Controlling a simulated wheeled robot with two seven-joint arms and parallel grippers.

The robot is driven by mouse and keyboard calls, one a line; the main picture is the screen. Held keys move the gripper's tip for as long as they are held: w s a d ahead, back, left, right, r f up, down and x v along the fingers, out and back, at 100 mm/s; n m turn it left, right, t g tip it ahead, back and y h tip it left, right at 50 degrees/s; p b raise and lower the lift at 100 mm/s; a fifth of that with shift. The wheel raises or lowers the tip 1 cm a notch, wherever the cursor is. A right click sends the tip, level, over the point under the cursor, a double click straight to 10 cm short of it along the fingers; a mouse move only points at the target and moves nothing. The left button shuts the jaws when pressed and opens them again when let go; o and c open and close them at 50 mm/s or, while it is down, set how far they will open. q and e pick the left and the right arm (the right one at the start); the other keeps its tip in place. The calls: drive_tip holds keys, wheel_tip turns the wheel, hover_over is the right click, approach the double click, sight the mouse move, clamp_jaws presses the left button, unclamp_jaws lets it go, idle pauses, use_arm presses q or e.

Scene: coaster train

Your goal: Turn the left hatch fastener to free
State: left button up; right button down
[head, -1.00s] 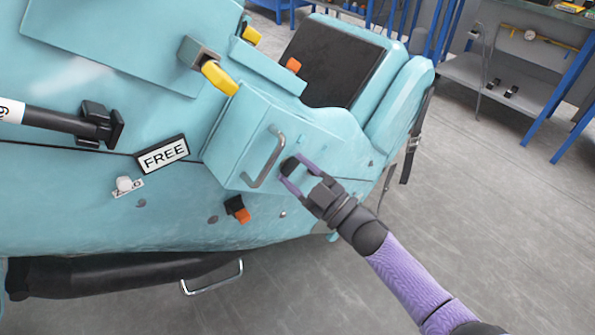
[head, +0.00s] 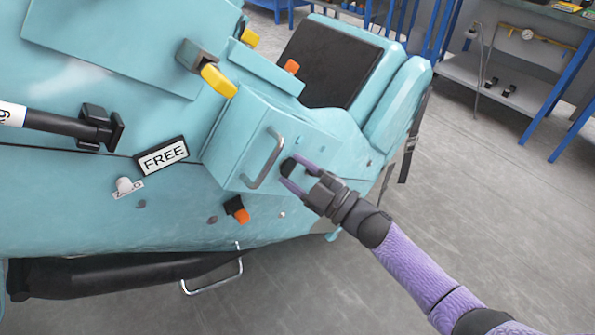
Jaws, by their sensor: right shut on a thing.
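A small hatch box with a metal handle (head: 265,158) projects from the side of the light-blue coaster car. A round black knob (head: 288,168) sits on the hatch face just right of the handle; it looks like the fastener. My right gripper (head: 293,176) comes in from the lower right, its purple fingers shut on this knob and partly covering it. Any mark on the knob showing its turn is too small to read. A framed FREE sign (head: 162,157) is on the car body left of the hatch. My left gripper is not in view.
A yellow lever (head: 218,81) stands above the hatch, and an orange-tipped black catch (head: 238,210) below it. A black bar with a label (head: 60,124) crosses the left side. The floor (head: 480,230) at right is clear; a workbench stands behind.

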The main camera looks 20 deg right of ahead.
drive_tip(key=c, duration=0.5)
unclamp_jaws()
drive_tip(key=o, duration=0.4)
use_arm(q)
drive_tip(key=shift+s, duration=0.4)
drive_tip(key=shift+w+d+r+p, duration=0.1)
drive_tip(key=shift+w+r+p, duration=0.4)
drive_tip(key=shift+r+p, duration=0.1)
use_arm(e)
drive_tip(key=v, duration=1)
